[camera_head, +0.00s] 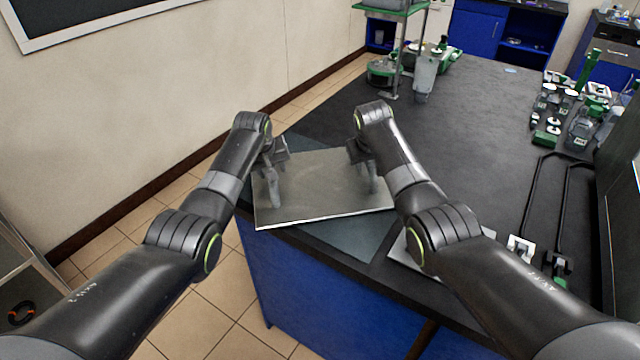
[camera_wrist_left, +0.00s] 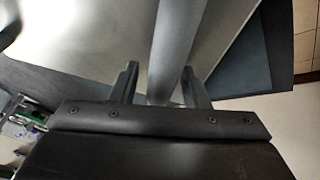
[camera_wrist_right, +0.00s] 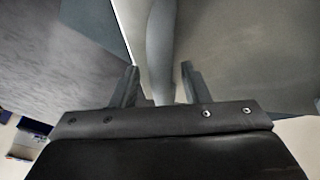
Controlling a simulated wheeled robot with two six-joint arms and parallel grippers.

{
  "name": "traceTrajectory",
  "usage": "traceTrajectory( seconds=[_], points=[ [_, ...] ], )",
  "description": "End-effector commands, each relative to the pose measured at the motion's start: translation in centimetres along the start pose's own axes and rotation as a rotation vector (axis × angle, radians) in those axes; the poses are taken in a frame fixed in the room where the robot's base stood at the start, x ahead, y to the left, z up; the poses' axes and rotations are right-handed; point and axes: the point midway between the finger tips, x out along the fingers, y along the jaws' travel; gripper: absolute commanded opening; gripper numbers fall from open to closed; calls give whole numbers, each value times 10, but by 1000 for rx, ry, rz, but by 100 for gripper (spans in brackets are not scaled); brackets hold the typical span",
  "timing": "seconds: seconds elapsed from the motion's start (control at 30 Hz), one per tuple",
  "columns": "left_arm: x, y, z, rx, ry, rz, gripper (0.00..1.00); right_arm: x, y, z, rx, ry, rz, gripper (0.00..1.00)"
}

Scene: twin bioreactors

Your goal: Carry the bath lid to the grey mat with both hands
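The bath lid (camera_head: 325,190) is a flat, pale grey metal plate with two upright handles. It lies over the grey mat (camera_head: 355,238) at the table's near left corner; whether it fully touches the mat is hard to see. My left gripper (camera_head: 272,165) is at the left handle (camera_head: 274,190), which also shows between its spread fingers in the left wrist view (camera_wrist_left: 172,55). My right gripper (camera_head: 362,160) is at the right handle (camera_head: 373,180), seen between its fingers in the right wrist view (camera_wrist_right: 160,50). Small gaps show beside both handles, so both grippers look open around them.
The dark tabletop (camera_head: 460,120) is clear beyond the lid. A grey plate (camera_head: 402,250) lies partly under my right arm. A black frame (camera_head: 535,215) and green-grey lab equipment (camera_head: 580,110) stand at the right. A green stand (camera_head: 398,50) is at the back. The wall is at the left.

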Motion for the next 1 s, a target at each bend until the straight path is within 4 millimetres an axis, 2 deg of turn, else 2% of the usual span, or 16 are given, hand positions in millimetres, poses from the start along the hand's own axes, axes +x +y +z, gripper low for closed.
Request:
traceTrajectory(
  seconds=[0.27, 0.47, 1.0],
  points=[
    [-2, 1, 0, 1, 0, 2, 42, -1, -1, -1, 0, 2, -1, 42],
    [-17, 1, 0, 1, 1, 3, 42, -1, -1, -1, 0, 2, -1, 42],
    [-92, 0, 0, 1, 2, 2, 42, -1, -1, -1, 0, 2, -1, 42]
  ],
)
